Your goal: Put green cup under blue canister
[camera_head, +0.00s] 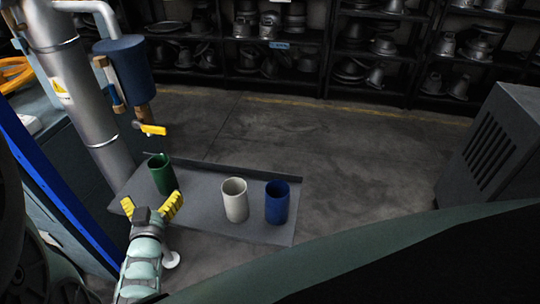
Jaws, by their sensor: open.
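The green cup (162,175) stands upright at the left end of a grey tray. The blue canister (125,72) hangs from a pipe on the metal column, with a spout and yellow handle (152,129) below it. The cup stands lower in the picture than the canister and slightly right of it. My gripper (151,205) has yellow fingers spread open and is just in front of the green cup, holding nothing. Whether a finger touches the cup cannot be told.
A white cup (234,201) and a blue cup (277,204) stand upright on the right part of the grey tray (205,183). A metal column (88,100) rises at the left. A grey vented box (497,150) is at the right. Shelves of metal parts line the back.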

